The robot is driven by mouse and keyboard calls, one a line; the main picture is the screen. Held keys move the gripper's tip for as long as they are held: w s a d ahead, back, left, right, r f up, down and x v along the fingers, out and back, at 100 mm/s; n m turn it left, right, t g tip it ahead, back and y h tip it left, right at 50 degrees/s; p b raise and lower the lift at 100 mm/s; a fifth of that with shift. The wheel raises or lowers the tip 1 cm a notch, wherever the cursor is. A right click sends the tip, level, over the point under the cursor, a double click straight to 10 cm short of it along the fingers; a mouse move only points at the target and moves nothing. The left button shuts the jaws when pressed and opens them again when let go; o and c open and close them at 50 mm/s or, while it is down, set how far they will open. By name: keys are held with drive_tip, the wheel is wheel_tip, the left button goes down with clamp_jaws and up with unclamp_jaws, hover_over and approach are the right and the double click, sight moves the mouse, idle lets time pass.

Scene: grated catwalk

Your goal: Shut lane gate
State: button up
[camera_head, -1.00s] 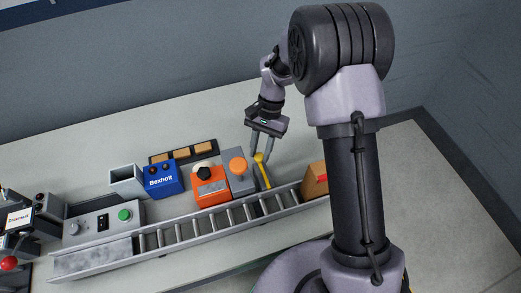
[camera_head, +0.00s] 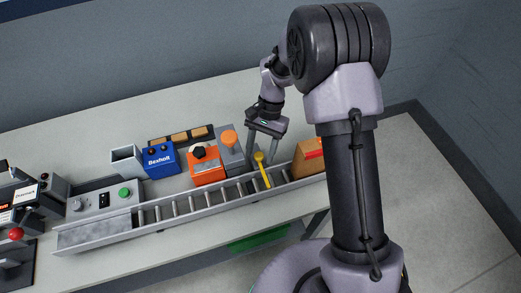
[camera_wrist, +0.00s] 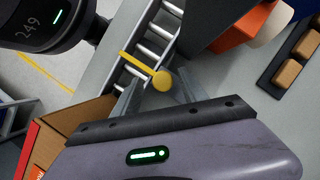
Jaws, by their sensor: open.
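The lane gate is a yellow bar with a round knob (camera_head: 263,170) at the roller conveyor (camera_head: 190,206). In the head view its knob is at the far side and the bar slants over the rollers toward the near side. My gripper (camera_head: 262,158) is open above the knob end, its fingers pointing down. In the wrist view the yellow gate (camera_wrist: 140,66) reaches over the rollers, and its knob shows between the fingertips of my gripper (camera_wrist: 155,92). I cannot tell whether the fingers touch the knob.
An orange box with a black knob (camera_head: 206,168) and a grey box with an orange button (camera_head: 230,146) stand left of the gate. A cardboard box (camera_head: 308,160) sits at the conveyor's right end. A blue box (camera_head: 159,162) and a control panel (camera_head: 103,199) are further left.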

drive_tip(key=p+v, duration=0.4)
drive_tip(key=v, duration=1.3)
drive_tip(key=shift+r+p, duration=0.2)
drive_tip(key=shift+p, duration=0.2)
drive_tip(key=s+d+r+t+b, duration=0.35)
drive_tip(key=s+r+b, duration=0.25)
drive_tip(key=s+b, duration=0.25)
drive_tip(key=s+f+t+b, duration=0.2)
drive_tip(key=s+t, duration=0.1)
drive_tip(key=s, duration=0.4)
drive_tip(key=s+d+f+n+t+b, duration=0.1)
drive_tip(key=s+f+t+b, duration=0.2)
drive_tip(key=s, duration=0.5)
drive_tip(key=shift+s+f, duration=0.2)
drive_tip(key=shift+s, duration=0.15)
